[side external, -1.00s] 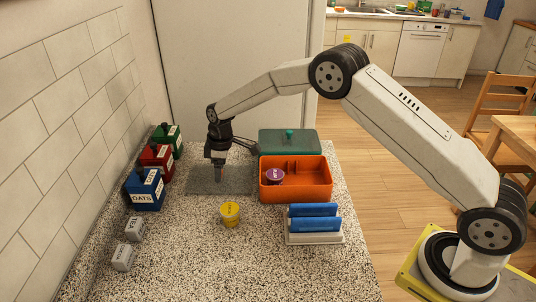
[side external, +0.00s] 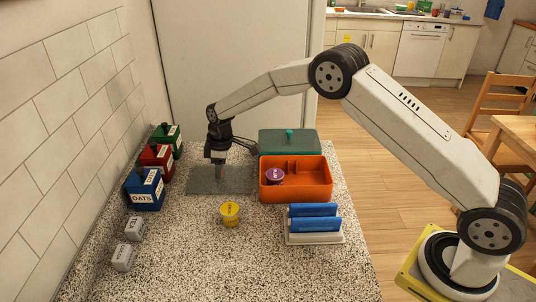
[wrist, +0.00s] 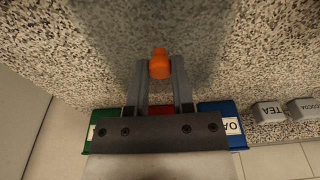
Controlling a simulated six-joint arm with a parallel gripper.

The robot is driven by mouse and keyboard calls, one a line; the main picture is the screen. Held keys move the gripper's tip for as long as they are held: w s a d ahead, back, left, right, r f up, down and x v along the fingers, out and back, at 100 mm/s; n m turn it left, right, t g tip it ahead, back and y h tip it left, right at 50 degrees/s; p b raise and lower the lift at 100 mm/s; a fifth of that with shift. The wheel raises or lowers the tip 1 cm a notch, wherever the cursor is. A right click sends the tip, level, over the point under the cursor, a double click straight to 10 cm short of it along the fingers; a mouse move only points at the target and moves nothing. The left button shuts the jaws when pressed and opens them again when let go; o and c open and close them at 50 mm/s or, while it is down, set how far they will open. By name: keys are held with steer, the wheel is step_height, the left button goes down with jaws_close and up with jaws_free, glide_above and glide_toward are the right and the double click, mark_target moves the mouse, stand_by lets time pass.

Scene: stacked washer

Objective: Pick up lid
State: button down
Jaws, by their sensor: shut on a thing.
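The lid (side external: 236,184) is a flat, grey, see-through panel with an orange knob. It lies level at or just above the counter, left of the orange box; I cannot tell if it touches. My gripper (side external: 219,175) points down over it. In the wrist view my gripper (wrist: 159,66) is shut on the orange knob (wrist: 159,64), which sits between the fingertips. The panel darkens the speckled counter around the knob in that view.
The open orange box (side external: 310,191) holds a purple tub (side external: 275,176). A green-lidded box (side external: 290,141) stands behind it. Labelled canisters (side external: 146,191) line the wall. A yellow tub (side external: 230,214) and a blue-and-white rack (side external: 314,225) stand nearer the front.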

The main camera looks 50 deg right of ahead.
mark_target(224, 176)
step_height(224, 176, up, 10)
stand_by(0.7)
stand_by(0.5)
steer(key=s+d+r, duration=0.1)
steer(key=s+d, duration=0.5)
steer(key=s, duration=0.2)
steer(key=s+d+r, duration=0.2)
steer(key=s+d, duration=0.4)
steer(key=s, duration=0.3)
steer(key=shift+s+d+r, duration=0.2)
steer(key=shift+r, duration=0.05)
steer(key=shift+f, duration=0.2)
